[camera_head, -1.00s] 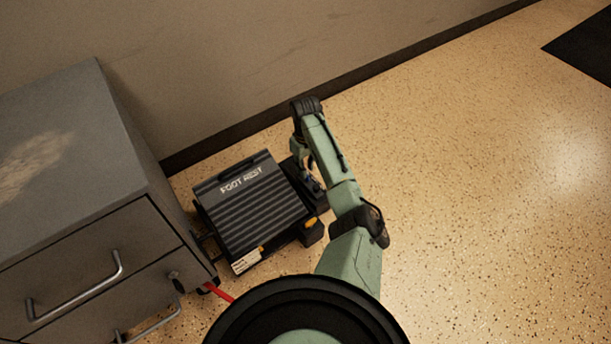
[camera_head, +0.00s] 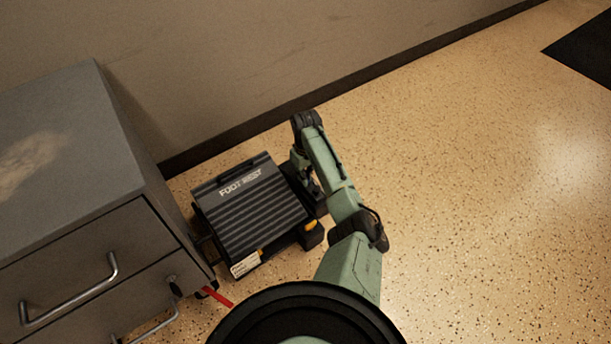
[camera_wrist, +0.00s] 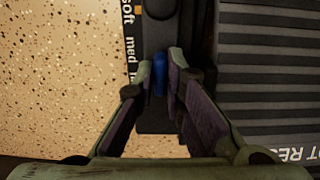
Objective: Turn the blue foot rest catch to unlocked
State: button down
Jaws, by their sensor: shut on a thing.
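The black foot rest (camera_head: 249,213) with a ribbed top and white FOOT REST lettering stands on the floor beside the cabinet. In the wrist view its ribbed top (camera_wrist: 270,75) is at the right. The blue catch (camera_wrist: 158,78) sits on the dark side part of the foot rest, between my fingertips. My gripper (camera_wrist: 159,75) is shut on the blue catch, with one finger on each side. In the head view my gripper (camera_head: 310,186) is at the right side of the foot rest, and the catch is hidden there.
A grey cabinet (camera_head: 75,150) with drawer handles stands close at the left. The wall (camera_head: 250,60) is behind. A red strip (camera_head: 217,296) lies near the cabinet's foot. An orange part (camera_head: 310,225) shows at the foot rest's right corner.

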jog(key=shift+r+n+p, duration=0.1)
jog(key=shift+n+p, duration=0.3)
jog(key=n+p, duration=0.2)
jog(key=shift+a+n, duration=0.1)
jog(key=shift+n, duration=0.3)
jog(key=n+p, duration=0.1)
jog(key=n, duration=0.3)
jog(key=shift+n+p, duration=0.3)
jog(key=shift+p, duration=0.05)
jog(key=n+p, duration=0.1)
jog(key=n, duration=0.3)
jog(key=shift+n, duration=0.3)
jog(key=n, duration=0.5)
jog(key=shift+s, duration=0.1)
jog(key=c, duration=1.9)
grip_release()
